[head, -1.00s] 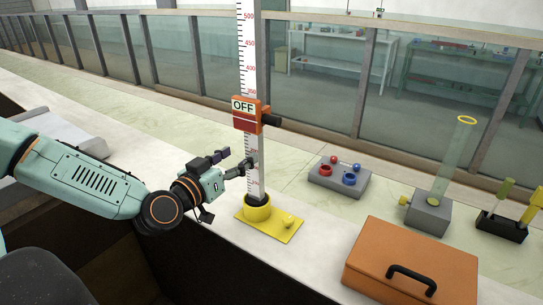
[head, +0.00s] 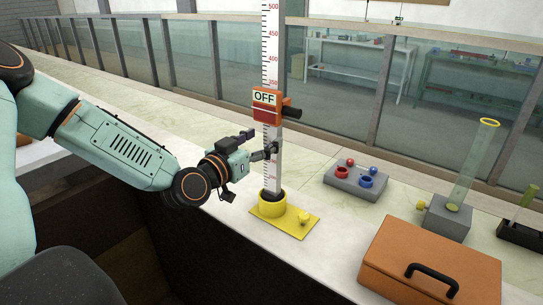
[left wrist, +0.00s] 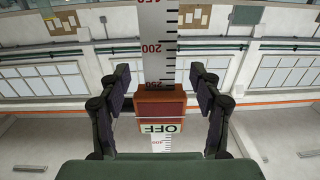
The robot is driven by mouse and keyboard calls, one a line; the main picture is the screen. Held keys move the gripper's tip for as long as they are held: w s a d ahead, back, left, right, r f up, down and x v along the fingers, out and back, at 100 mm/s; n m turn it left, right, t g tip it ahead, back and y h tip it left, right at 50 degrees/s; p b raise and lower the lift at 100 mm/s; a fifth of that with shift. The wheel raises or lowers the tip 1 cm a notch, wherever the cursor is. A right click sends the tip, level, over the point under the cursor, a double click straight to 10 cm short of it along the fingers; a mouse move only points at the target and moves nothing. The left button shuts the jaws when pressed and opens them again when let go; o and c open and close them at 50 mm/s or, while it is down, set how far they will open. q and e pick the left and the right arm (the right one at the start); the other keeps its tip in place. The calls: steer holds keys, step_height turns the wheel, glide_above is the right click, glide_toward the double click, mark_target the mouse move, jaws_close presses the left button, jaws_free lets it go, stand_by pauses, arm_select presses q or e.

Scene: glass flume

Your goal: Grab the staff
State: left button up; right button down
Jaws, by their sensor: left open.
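The staff (head: 270,160) is a tall white measuring rod with black marks and red numbers. It stands upright in a yellow socket (head: 271,205). An orange-and-red slider marked OFF (head: 266,106) sits on it. My left gripper (head: 268,153) is at the staff, below the slider. In the left wrist view the open fingers of my left gripper (left wrist: 160,75) stand on either side of the staff (left wrist: 158,45), with visible gaps on both sides. The OFF slider (left wrist: 160,108) shows between the fingers there. My right gripper is not in view.
Right of the staff are a grey block with red and blue parts (head: 356,183), a clear tube on a grey stand (head: 447,217) and an orange case (head: 430,263). The glass wall (head: 330,95) runs behind. The counter's front edge lies beneath the arm.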

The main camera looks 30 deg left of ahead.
mark_target(270, 136)
arm_select(q)
steer(key=shift+w+f, duration=0.2)
steer(key=shift+w, duration=0.2)
steer(key=w, duration=0.2)
steer(key=w+b, duration=0.1)
steer(key=shift+w+d+f, duration=0.15)
steer(key=shift+d+f, duration=0.05)
steer(key=shift+f, duration=0.1)
steer(key=shift+w+r, duration=0.1)
steer(key=shift+w, duration=0.3)
steer(key=shift+s+a+r, duration=0.15)
steer(key=shift+s+r, duration=0.05)
steer(key=shift+w+f, duration=0.15)
steer(key=shift+w, duration=0.25)
steer(key=c, duration=0.3)
steer(key=shift+s, duration=0.35)
steer(key=c, duration=0.6)
steer(key=shift+w, duration=0.2)
jaws_close()
